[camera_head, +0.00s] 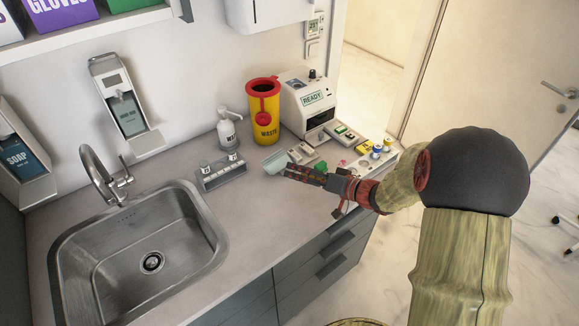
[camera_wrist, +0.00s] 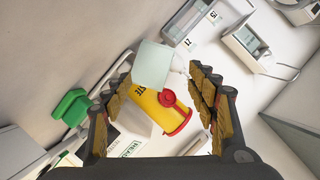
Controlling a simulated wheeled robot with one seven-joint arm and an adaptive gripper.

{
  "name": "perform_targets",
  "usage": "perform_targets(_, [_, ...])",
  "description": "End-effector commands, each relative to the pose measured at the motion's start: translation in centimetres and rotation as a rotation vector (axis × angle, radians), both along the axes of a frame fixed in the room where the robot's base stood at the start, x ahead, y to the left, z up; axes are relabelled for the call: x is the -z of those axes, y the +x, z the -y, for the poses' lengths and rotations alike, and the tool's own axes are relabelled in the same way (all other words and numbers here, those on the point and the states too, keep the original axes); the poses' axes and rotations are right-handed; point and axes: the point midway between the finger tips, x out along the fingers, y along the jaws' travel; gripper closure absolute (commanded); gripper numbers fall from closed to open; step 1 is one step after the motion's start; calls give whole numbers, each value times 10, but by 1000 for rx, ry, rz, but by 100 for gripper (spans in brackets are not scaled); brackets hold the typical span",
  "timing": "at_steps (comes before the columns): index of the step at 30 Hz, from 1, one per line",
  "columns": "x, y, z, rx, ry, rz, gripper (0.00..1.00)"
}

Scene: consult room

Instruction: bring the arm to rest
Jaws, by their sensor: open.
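My gripper (camera_head: 290,171) is at the end of my arm, low over the counter's right half, reaching in from the right. In the wrist view, its two fingers (camera_wrist: 160,84) stand wide apart. A pale teal thing (camera_head: 275,162) is just past the fingertips; in the wrist view (camera_wrist: 152,66) it shows as a flat-looking panel in front of the yellow bin. I cannot tell whether a finger touches it. What it rests on is partly hidden.
The counter (camera_head: 250,215) holds a yellow waste bin (camera_head: 263,112), a white pump bottle (camera_head: 227,130), a small rack (camera_head: 220,172) and a white device marked READY (camera_head: 305,100). Small items crowd the right end. A steel sink (camera_head: 140,250) is at left. Open floor lies right.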

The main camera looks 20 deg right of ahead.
Motion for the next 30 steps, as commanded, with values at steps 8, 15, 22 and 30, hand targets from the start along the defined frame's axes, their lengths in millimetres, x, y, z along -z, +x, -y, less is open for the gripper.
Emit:
perform_targets(8, [-4,-6,-3,-14,1,-6,42])
perform_targets(15, [-50,-52,-80,-240,-45,-159,42])
perform_targets(22, [-83,-150,-137,-402,-258,-421,42])
perform_targets(30, [-109,-242,-114,-280,-615,-581,42])
